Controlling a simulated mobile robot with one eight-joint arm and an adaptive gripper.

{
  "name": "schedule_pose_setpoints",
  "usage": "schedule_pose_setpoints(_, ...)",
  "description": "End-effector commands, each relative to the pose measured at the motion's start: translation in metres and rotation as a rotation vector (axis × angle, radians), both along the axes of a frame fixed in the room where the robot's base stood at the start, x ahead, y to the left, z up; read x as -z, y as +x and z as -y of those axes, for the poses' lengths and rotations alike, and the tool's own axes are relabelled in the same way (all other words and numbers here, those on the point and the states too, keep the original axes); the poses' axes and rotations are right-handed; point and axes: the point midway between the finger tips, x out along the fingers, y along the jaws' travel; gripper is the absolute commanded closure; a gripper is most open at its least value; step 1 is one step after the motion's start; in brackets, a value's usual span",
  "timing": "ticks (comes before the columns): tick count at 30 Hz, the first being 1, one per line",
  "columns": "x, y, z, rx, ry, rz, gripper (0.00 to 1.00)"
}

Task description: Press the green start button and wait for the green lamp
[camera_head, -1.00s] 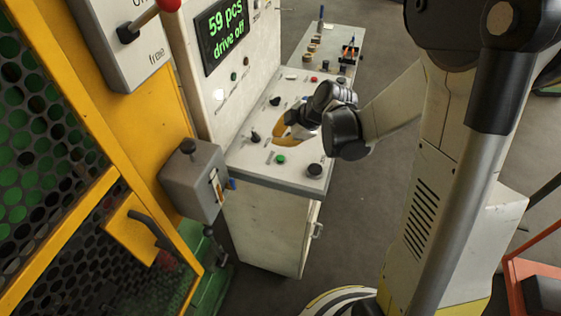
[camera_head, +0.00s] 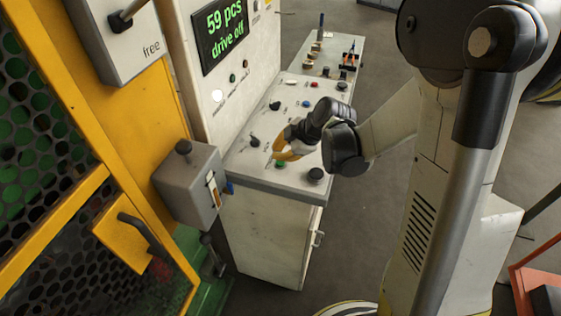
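The green start button (camera_head: 280,164) is on the desk top of the white control cabinet (camera_head: 262,238), near its front edge. My gripper (camera_head: 281,156), with yellow fingers, is over the desk and points down just behind the button, close to it. Its fingers partly cover the button's area; I cannot tell whether they touch it. The finger gap is too small to make out. A small dark green lamp (camera_head: 233,77) on the upright panel looks unlit. A white lamp (camera_head: 217,96) beside it is bright. The display (camera_head: 225,34) reads "59 pcs drive off".
A large black knob (camera_head: 315,175) stands right of the green button. A black selector (camera_head: 254,140), a red button (camera_head: 314,85) and other controls are farther back. A grey lever box (camera_head: 188,186) and yellow guard (camera_head: 135,115) stand at left.

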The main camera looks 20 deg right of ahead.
Motion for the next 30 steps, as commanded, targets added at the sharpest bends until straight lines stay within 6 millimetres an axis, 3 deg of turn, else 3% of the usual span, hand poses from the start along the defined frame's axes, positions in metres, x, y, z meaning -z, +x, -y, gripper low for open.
schedule_pose_setpoints(22,0.0002,0.0000,0.0000,0.000,0.000,0.000,1.00)
schedule_pose_setpoints(30,0.0084,0.0000,0.0000,0.000,0.000,0.000,1.00)
